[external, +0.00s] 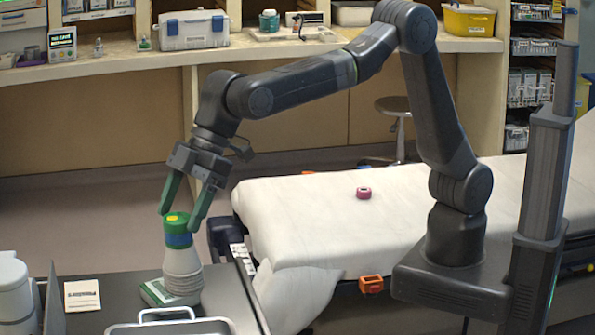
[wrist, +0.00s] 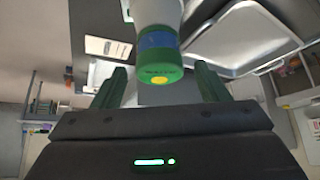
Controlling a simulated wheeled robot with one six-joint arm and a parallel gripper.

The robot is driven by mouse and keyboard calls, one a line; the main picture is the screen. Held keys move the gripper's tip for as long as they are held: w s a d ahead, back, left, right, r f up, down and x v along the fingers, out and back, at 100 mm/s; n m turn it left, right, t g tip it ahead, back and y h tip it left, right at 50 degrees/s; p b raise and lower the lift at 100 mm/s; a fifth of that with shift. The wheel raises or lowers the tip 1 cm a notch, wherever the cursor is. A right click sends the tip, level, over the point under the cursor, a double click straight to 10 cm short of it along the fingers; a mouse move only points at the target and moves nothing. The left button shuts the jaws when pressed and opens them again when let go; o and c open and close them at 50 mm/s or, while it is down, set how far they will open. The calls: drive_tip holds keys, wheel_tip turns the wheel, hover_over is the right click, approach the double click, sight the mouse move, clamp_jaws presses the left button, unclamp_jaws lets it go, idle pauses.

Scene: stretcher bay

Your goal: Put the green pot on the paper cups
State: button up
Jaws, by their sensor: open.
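The green pot (external: 178,239), with a blue band and a yellow spot on top, sits upright on the stack of pale paper cups (external: 183,275) on the dark table. In the wrist view the green pot (wrist: 158,52) is in front of me, with the white cups (wrist: 158,10) beyond it. My gripper (external: 178,220) is open, fingers pointing down, with its tips at about the height of the pot's top. In the wrist view its green fingers (wrist: 161,82) are spread to either side of the pot, with gaps showing. I cannot tell whether the right finger touches it.
A metal tray (external: 172,327) lies in front of the cups. A green and white box (external: 155,293) is close beside them, and a beige booklet (external: 82,295) lies left. A white-covered stretcher (external: 320,215) with a pink roll (external: 363,193) stands to the right.

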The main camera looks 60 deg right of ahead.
drive_tip(key=b+v, duration=0.1)
drive_tip(key=v, duration=0.9)
